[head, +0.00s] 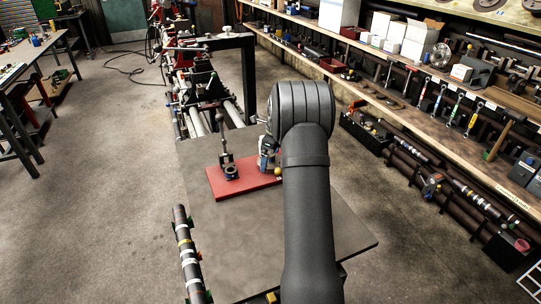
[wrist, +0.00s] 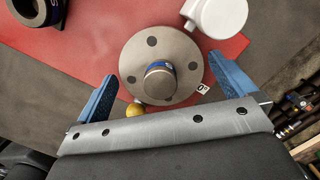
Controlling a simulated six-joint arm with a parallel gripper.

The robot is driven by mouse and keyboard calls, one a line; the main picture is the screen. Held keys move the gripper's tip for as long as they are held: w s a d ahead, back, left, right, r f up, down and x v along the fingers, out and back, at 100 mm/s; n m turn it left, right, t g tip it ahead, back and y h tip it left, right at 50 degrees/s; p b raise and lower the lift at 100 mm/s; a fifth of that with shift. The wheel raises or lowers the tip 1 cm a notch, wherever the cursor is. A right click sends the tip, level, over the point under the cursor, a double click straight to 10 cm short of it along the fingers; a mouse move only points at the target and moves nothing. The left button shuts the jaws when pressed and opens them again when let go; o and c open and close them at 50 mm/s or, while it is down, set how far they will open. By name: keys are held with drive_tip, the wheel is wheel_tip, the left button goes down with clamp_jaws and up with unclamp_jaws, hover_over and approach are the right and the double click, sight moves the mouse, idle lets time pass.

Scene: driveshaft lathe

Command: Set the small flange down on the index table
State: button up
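In the wrist view, a grey round flange (wrist: 134,55) with several dark holes and a central stub with a blue band lies below my gripper (wrist: 163,66). My gripper's two blue fingers stand wide apart, one on each side of the flange, with visible gaps to its rim. The gripper is open and holds nothing. A small white "0" tag (wrist: 203,89) and a yellow ball knob (wrist: 135,110) show at the flange's edge. The index table under the flange is mostly hidden, so I cannot tell how the flange sits on it. In the head view my arm hides most of this spot.
A red plate (head: 217,183) lies on the grey bench top (head: 228,240). A white round part (wrist: 216,14) is close beyond the flange. A loaded shelf (head: 440,105) runs along the right.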

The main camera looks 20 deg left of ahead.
wheel_tip(320, 180, up, 12)
drive_tip(key=d, duration=0.1)
drive_tip(key=shift+d+r, duration=0.15)
drive_tip(key=shift+d, duration=0.25)
idle(0.4)
drive_tip(key=f, duration=0.4)
drive_tip(key=a+f, duration=0.1)
drive_tip(key=f, duration=0.7)
drive_tip(key=shift+a+f, duration=0.3)
drive_tip(key=shift+a, duration=0.1)
wheel_tip(320, 180, up, 3)
drive_tip(key=shift+f, duration=0.1)
drive_tip(key=shift+r, duration=0.6)
drive_tip(key=shift+f, duration=0.1)
